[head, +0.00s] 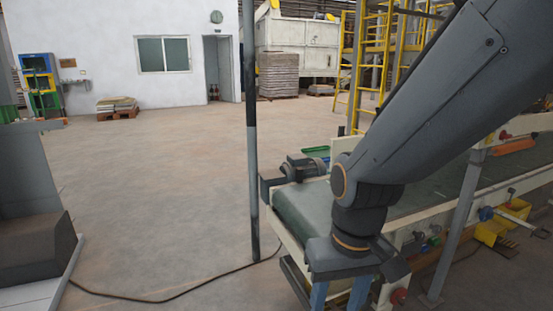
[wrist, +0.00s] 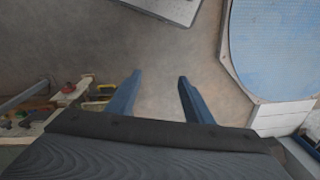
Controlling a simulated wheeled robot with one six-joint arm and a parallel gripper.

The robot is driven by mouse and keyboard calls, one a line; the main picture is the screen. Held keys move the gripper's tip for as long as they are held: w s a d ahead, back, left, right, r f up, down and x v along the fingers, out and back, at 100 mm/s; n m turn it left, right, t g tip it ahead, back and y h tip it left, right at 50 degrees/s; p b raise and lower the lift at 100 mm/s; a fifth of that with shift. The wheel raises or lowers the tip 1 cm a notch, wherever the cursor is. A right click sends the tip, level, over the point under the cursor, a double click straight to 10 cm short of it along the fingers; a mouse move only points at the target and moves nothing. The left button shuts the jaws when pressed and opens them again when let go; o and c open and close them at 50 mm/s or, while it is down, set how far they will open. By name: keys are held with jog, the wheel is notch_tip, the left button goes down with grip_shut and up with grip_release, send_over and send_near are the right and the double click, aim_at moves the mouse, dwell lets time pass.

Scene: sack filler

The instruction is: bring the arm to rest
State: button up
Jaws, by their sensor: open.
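My arm reaches in from the upper right in the head view, bent at a joint above the near end of the conveyor, with the wrist pointing down. My gripper (wrist: 155,92) shows in the wrist view as two blue fingers spread well apart. Nothing is between them; bare concrete floor lies below. In the head view the blue fingers (head: 338,296) show at the bottom edge, in front of the conveyor's end, and their tips are cut off by the frame.
The conveyor (head: 300,212) with its motor (head: 303,168) lies behind my wrist. A dark post (head: 251,140) stands left of it. A cable (head: 170,298) crosses the floor. A blue-topped round platform (wrist: 280,45) is at upper right in the wrist view. Open floor spreads at left centre.

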jog(key=s+d+r+m+p, duration=0.2)
jog(key=d+r+p, duration=0.7)
jog(key=p, duration=0.3)
jog(key=shift+s+r+h+p, duration=0.15)
jog(key=shift+r+h+p, duration=0.25)
jog(key=shift+r, duration=0.35)
dwell(1.1)
